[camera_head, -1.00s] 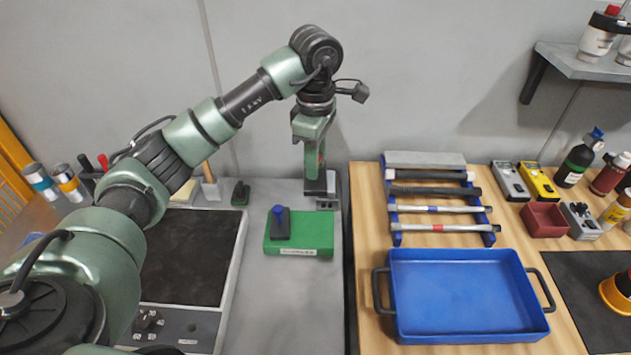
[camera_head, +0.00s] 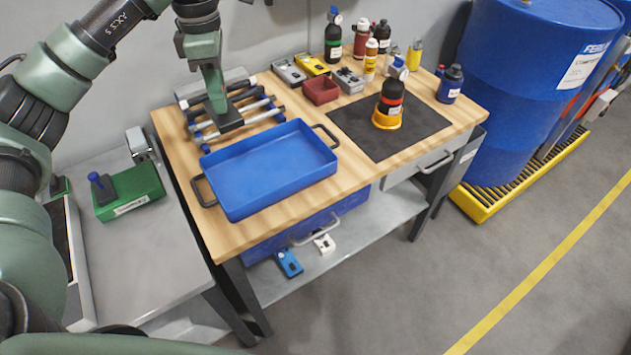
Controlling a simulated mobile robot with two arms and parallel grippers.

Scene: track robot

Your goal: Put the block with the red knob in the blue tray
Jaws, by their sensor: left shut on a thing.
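My left gripper (camera_head: 219,100) points down, shut on a dark block (camera_head: 230,122). The block's knob is hidden by the jaws, so I cannot see its colour. In the picture, the block overlaps the tool rack just behind the blue tray (camera_head: 262,195). Its height above the rack is hard to tell. The blue tray is empty and stands on the wooden table with a dark handle at each end. My right gripper is not in view.
A dark block with a blue knob (camera_head: 97,179) lies on a green box (camera_head: 137,192) on the grey bench at left. A red bin (camera_head: 320,91), meters and bottles stand behind the tray. A black mat (camera_head: 410,140) holding an orange-based bottle (camera_head: 388,105) lies to its right.

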